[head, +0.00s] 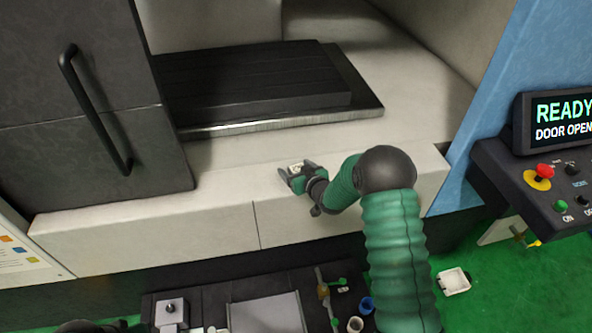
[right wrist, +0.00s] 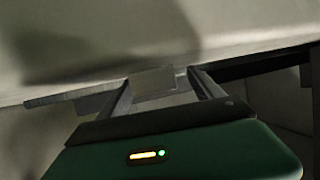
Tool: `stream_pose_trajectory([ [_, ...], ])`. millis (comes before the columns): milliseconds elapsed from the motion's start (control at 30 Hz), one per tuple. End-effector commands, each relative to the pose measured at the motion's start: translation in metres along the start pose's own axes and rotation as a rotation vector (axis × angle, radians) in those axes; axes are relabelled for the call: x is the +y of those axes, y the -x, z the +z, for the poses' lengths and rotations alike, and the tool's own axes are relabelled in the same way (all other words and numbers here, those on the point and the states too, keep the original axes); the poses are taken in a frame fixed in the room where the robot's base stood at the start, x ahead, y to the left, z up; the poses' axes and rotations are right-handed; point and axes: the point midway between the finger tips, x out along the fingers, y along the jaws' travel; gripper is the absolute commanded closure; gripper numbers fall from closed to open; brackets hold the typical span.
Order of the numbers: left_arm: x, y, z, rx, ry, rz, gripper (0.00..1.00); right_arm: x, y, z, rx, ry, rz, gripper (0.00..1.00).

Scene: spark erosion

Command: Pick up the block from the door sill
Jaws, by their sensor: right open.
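The block (head: 296,168) is a small pale piece on the light door sill (head: 220,175), in front of the dark work table of the machine. My right gripper (head: 298,173) is at the block, low over the sill, with its fingers open. In the right wrist view the grey block (right wrist: 152,82) shows between the two open fingertips (right wrist: 160,85). Whether either finger touches it I cannot tell. The gripper partly hides the block in the head view. My left gripper does not show; only a dark and green piece of my left arm shows at the bottom left.
The dark door (head: 90,110) with its black bar handle (head: 95,110) stands at the left. The black work table (head: 255,80) lies behind the sill. A control panel (head: 540,180) is at the right. A dark tray (head: 210,283) with several small items is below.

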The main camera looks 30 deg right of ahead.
Motion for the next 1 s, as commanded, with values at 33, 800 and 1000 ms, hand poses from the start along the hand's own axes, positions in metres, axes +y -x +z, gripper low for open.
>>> stream_pose_trajectory([
  [33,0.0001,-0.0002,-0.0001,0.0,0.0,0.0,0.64,0.0002,-0.0004,0.0004,-0.001,0.0,0.0,0.25],
  [800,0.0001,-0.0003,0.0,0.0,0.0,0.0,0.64,-0.0002,0.0013,0.0002,0.0,0.0,0.0,1.0],
  [1000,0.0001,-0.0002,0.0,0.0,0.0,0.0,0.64,0.0002,0.0014,-0.0018,0.004,0.001,0.0,1.0],
])
